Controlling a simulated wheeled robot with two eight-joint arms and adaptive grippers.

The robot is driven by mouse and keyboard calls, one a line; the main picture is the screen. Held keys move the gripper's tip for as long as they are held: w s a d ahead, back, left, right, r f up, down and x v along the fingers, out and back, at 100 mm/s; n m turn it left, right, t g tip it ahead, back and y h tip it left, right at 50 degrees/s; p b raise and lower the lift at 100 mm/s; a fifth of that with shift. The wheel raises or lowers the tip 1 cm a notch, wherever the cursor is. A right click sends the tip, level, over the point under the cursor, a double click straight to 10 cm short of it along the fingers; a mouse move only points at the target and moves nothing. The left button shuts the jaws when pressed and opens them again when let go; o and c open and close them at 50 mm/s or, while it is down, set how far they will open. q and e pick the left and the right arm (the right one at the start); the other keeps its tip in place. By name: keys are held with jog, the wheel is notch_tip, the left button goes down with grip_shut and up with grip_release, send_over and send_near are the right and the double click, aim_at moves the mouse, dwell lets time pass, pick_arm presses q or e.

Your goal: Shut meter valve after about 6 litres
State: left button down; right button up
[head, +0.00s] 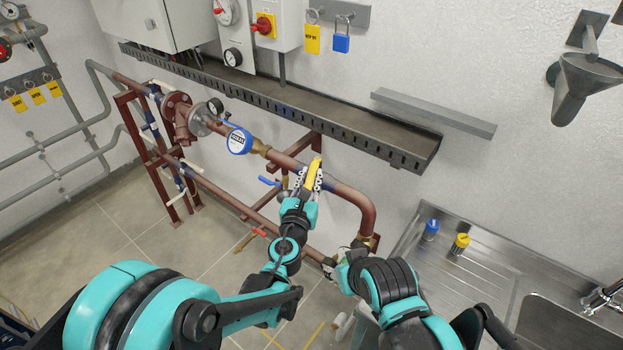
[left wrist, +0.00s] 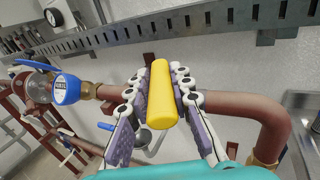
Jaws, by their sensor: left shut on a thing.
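The blue meter (head: 239,140) sits on the brown-red pipe (head: 283,159); it also shows in the left wrist view (left wrist: 67,87), its dial too small to read. To its right on the same pipe is a yellow valve handle (head: 314,168). My left gripper (head: 309,182) is shut on this handle, one finger on each side. In the left wrist view the yellow handle (left wrist: 161,92) stands between the fingers, lying across the pipe's line; the valve body is mostly hidden. My right gripper (head: 335,264) is low by the pipe's right-hand down-bend, its fingers largely hidden.
A blue-handled valve (head: 269,181) is just left of my left gripper. A slotted cable tray (head: 290,104) runs along the wall above the pipe. A steel sink unit (head: 485,270) with blue (head: 431,229) and yellow (head: 460,243) capped containers stands right.

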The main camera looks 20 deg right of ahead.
pick_arm(q)
jog(key=shift+w+a+m+g+h+b, duration=0.25)
jog(key=shift+w+a+m+g+h, duration=0.3)
jog(key=shift+m+g+h, duration=0.35)
jog(key=shift+w+a+m+g+h+b, duration=0.2)
jog(key=shift+w+a+m+g+h, duration=0.2)
jog(key=shift+a+m+g+h, duration=0.45)
jog(key=shift+w+a+m+g+h+b, duration=0.3)
jog(key=shift+w+m+g+h, duration=0.3)
jog(key=shift+h, duration=0.55)
jog(key=shift+s, duration=0.1)
jog(key=c, duration=1.3)
grip_release()
jog(key=shift+a, duration=0.1)
jog(key=shift+c, duration=0.2)
jog(key=v, duration=1.2)
